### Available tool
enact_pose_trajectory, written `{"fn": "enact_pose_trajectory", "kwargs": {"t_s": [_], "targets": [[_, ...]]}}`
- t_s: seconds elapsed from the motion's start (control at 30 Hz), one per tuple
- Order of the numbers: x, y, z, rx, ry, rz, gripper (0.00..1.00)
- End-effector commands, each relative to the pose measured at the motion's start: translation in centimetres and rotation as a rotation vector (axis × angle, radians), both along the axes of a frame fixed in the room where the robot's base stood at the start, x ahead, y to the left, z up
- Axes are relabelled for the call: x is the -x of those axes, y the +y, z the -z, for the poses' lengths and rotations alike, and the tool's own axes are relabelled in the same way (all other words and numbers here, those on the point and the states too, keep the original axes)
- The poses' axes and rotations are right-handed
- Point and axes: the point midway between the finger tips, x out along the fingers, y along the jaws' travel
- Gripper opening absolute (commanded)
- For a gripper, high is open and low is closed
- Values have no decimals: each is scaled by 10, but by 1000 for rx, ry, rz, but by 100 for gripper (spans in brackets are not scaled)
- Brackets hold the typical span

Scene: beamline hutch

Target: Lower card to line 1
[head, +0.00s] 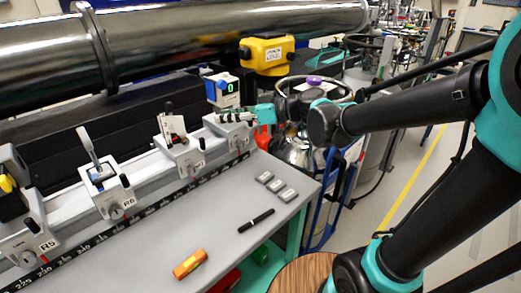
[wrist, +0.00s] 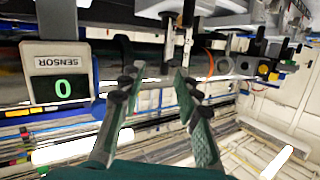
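My gripper (wrist: 155,77) is open in the wrist view, its two teal fingers apart with dark pads at the tips. In the head view my gripper (head: 256,114) is beside the rightmost carrier (head: 228,128) on the rail, partly hidden by that carrier and my arm. Two thin upright parts (wrist: 169,45) stand just beyond the fingertips in the wrist view; I cannot tell whether one is the card. A blue and white sensor box (head: 222,90) reads 0; it shows upside down in the wrist view (wrist: 60,72). I cannot make out a line 1 mark.
Other carriers on the rail include R6 (head: 112,195) and R5 (head: 35,240). An orange block (head: 190,264), a black pen (head: 256,221) and small grey blocks (head: 275,186) lie on the grey bench. A yellow box (head: 267,54) sits behind the gripper.

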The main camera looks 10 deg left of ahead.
Motion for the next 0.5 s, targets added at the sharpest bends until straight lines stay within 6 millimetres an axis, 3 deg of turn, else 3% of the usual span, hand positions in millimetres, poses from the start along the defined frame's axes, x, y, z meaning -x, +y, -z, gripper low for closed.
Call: {"fn": "enact_pose_trajectory", "kwargs": {"t_s": [0.5], "targets": [[3,-60,72,205,167,145,33]]}}
